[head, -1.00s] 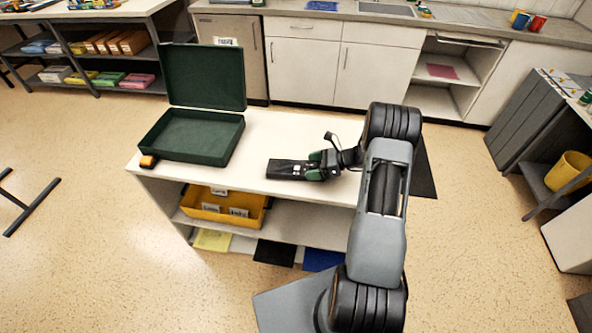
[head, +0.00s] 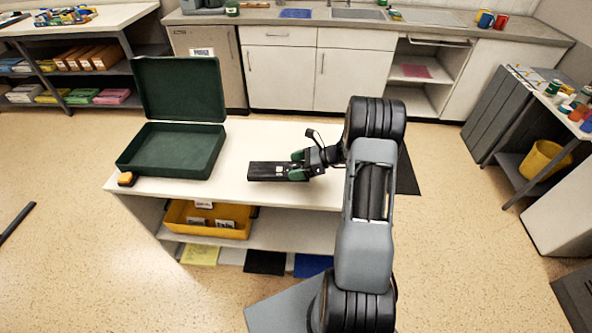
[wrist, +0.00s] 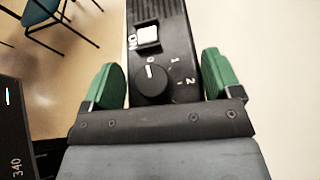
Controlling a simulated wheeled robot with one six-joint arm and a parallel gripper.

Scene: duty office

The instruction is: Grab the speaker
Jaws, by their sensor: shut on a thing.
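The speaker (head: 266,171) is a black, flat, elongated box on the white table, right of the green case. In the wrist view the black box (wrist: 160,48) shows a white switch, a round knob and the marks 0, 1 and 2. My gripper (head: 299,166) is at the box's right end. In the wrist view my gripper's green fingers (wrist: 163,82) stand on both sides of the box, shut on it. I cannot tell whether the box touches the table or is slightly raised.
An open green case (head: 172,152) stands on the left of the white table (head: 236,190), with a small orange-and-black item (head: 126,179) at its front corner. A yellow tray (head: 208,220) is on the shelf below. Counters line the back wall.

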